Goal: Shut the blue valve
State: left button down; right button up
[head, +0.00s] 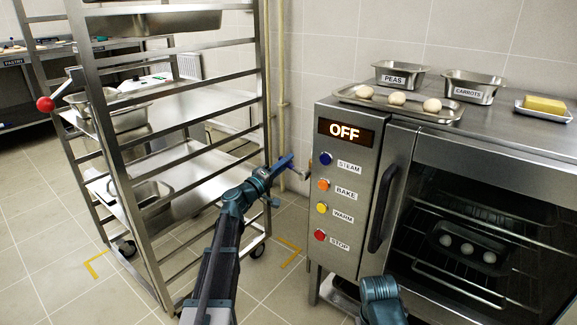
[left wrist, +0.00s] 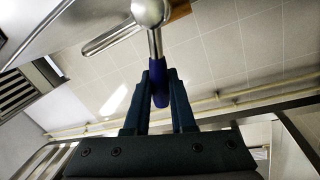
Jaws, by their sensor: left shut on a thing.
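The blue valve's handle (head: 284,162) shows in the head view between the rack and the oven, low by the wall pipes. My left gripper (head: 273,174) reaches it from the lower left and is shut on it. In the left wrist view the blue handle (left wrist: 160,88) stands between the two dark fingers of my left gripper (left wrist: 160,100). A metal stem joins it to a silver rounded part (left wrist: 151,10) at the top. The fingers partly hide the handle. My right gripper is not in view; only a teal part of my right arm shows at the bottom.
A wheeled steel rack (head: 265,110) stands close on the left of my left arm. The oven (head: 340,255), with its OFF display and coloured buttons, stands on the right. Pale pipes (head: 281,80) run up the wall. Tiled floor is open at the lower left.

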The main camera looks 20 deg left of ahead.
pick_arm(q)
jog(key=shift+a+f+n+t+y+b, duration=0.1)
jog(key=shift+f+n+y+b, duration=0.1)
jog(key=shift+f+n+b, duration=0.45)
jog(key=shift+a+f+n+t+y+b, duration=0.1)
jog(key=shift+f+n+y, duration=0.1)
jog(key=shift+n, duration=0.75)
jog(key=shift+a+f+n+t+y+b, duration=0.1)
jog(key=shift+f+n+y+b, duration=0.1)
jog(key=shift+f+n+b, duration=0.45)
jog(key=shift+r+n, duration=0.2)
jog(key=shift+n, duration=0.05)
jog(key=c, duration=1)
grip_release()
jog(key=shift+c, duration=0.2)
jog(key=b+v, duration=0.2)
jog(key=v, duration=1.1)
jog(key=shift+s, duration=0.35)
jog(key=shift+d+f, duration=0.1)
